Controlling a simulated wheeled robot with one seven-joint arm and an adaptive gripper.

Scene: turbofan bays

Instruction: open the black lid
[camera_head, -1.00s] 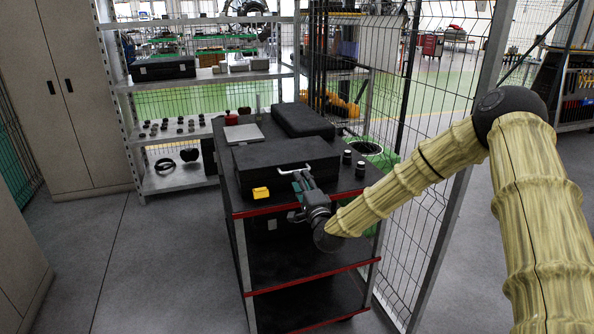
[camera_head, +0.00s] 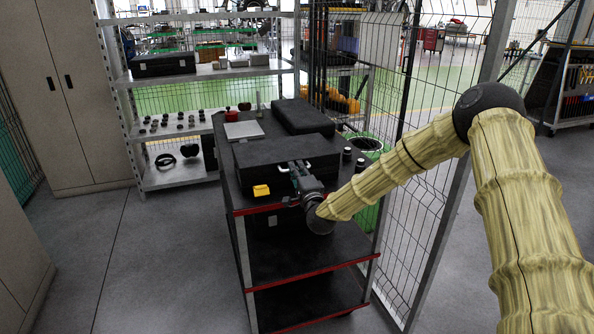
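A black case with a flat black lid (camera_head: 262,151) lies on the top of a dark cart, near its front edge. The lid looks closed. A light metal handle (camera_head: 283,170) shows at the case's front right edge, partly hidden by my gripper. My gripper (camera_head: 297,168) is at that front edge, with its fingers over or beside the handle. I cannot tell whether the fingers touch the handle or how far apart they are.
The cart (camera_head: 228,196) has red-edged shelves. A yellow block (camera_head: 261,190) sits left of my gripper. A second black case (camera_head: 302,117) lies behind, beside a grey flat box (camera_head: 243,130). Dark cylinders (camera_head: 347,155) stand right. A wire fence (camera_head: 420,200) runs right of the cart.

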